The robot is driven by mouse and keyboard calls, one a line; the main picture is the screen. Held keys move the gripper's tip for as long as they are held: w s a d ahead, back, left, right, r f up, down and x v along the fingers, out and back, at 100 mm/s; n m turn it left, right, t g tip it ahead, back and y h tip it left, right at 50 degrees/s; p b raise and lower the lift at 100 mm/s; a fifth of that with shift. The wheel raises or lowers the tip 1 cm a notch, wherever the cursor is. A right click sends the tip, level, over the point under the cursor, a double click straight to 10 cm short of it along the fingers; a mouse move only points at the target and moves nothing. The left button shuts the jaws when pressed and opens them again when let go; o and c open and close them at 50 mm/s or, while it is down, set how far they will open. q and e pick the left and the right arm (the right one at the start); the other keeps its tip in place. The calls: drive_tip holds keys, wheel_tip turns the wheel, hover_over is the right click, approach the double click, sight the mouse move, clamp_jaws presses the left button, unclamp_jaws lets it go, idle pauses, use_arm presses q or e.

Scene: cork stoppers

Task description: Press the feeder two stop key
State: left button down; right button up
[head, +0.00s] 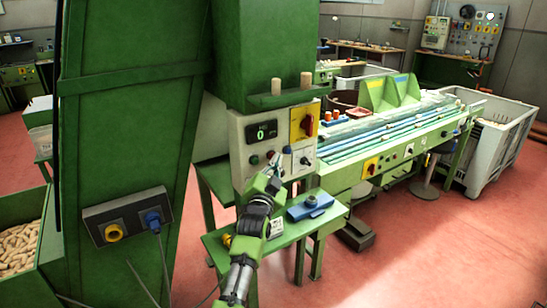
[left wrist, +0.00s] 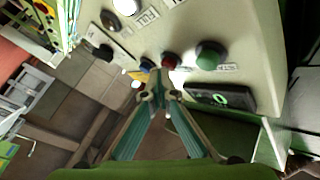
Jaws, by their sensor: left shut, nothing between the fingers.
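A pale control panel (head: 242,183) is on the front of the green machine, with a dark display (head: 262,131) showing 0. A red button (left wrist: 170,62) sits beside a green button (left wrist: 209,55) in the left wrist view; the labels are too small to read. In the head view the red button (head: 270,155) is just above my gripper. My left gripper (head: 275,168) is shut and empty in front of the panel. Its fingertips (left wrist: 160,88) point near the red button; I cannot tell whether they touch it. My right gripper is out of view.
A blue device (head: 310,207) lies on the small green table (head: 283,238) below. A conveyor bench (head: 345,176) extends right; red floor is open at lower right.

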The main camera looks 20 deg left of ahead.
use_arm(q)
drive_tip(key=shift+s+d+p, duration=0.3)
drive_tip(key=shift+s+d, duration=0.15)
drive_tip(key=shift+d, duration=0.05)
